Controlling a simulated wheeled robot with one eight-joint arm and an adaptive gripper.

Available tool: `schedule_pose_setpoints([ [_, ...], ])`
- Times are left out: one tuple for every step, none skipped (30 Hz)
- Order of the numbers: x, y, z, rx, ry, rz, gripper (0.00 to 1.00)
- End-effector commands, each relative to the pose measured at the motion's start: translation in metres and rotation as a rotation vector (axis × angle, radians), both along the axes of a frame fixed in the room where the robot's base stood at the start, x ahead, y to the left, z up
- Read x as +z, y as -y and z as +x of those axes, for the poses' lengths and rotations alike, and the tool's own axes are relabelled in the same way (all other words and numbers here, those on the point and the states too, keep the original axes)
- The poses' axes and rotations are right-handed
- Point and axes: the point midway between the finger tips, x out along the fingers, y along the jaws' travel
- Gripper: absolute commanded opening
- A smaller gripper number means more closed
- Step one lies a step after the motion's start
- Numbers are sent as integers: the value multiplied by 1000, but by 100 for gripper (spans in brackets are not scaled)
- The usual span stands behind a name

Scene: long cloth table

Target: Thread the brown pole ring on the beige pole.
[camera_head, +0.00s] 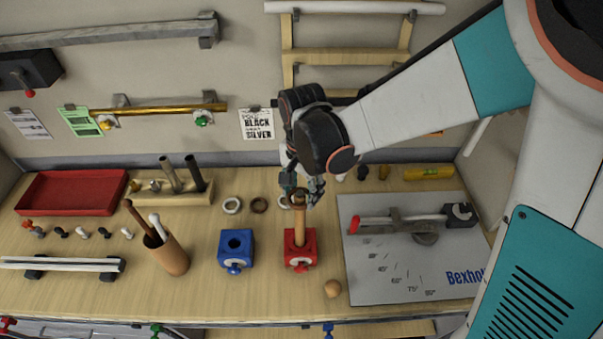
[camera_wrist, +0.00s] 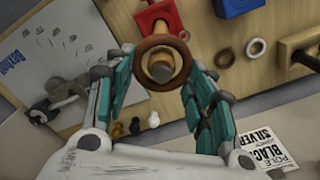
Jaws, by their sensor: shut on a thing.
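The beige pole (camera_head: 299,229) stands upright in a red block (camera_head: 300,248) at the middle of the table. In the wrist view, the pole (camera_wrist: 166,26) rises towards the camera from the red block (camera_wrist: 159,15). My gripper (camera_head: 301,190) is over the pole and pointing down. Its teal fingers (camera_wrist: 161,72) are shut on a brown ring (camera_wrist: 143,62), one finger at each side. The pole's round end shows inside the ring's opening. I cannot tell whether the ring is around the pole's tip or just above it.
A blue block (camera_head: 236,247) is left of the red one. Behind lie another brown ring (camera_wrist: 224,58) and a white ring (camera_wrist: 256,48). A tool cup (camera_head: 168,258) stands left.

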Motion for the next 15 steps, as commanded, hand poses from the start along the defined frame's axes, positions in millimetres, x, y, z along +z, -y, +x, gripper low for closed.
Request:
schedule_pose_setpoints([
  [0, 0, 0, 0, 0, 0, 36],
  [0, 0, 0, 0, 0, 0, 36],
  [0, 0, 0, 0, 0, 0, 36],
  [0, 0, 0, 0, 0, 0, 36],
  [0, 0, 0, 0, 0, 0, 36],
  [0, 0, 0, 0, 0, 0, 36],
  [0, 0, 0, 0, 0, 0, 52],
  [0, 0, 0, 0, 0, 0, 59],
  [0, 0, 0, 0, 0, 0, 68],
  [0, 0, 0, 0, 0, 0, 73],
  [0, 0, 0, 0, 0, 0, 73],
  [0, 0, 0, 0, 0, 0, 73],
  [0, 0, 0, 0, 0, 0, 73],
  [0, 0, 0, 0, 0, 0, 73],
  [0, 0, 0, 0, 0, 0, 73],
])
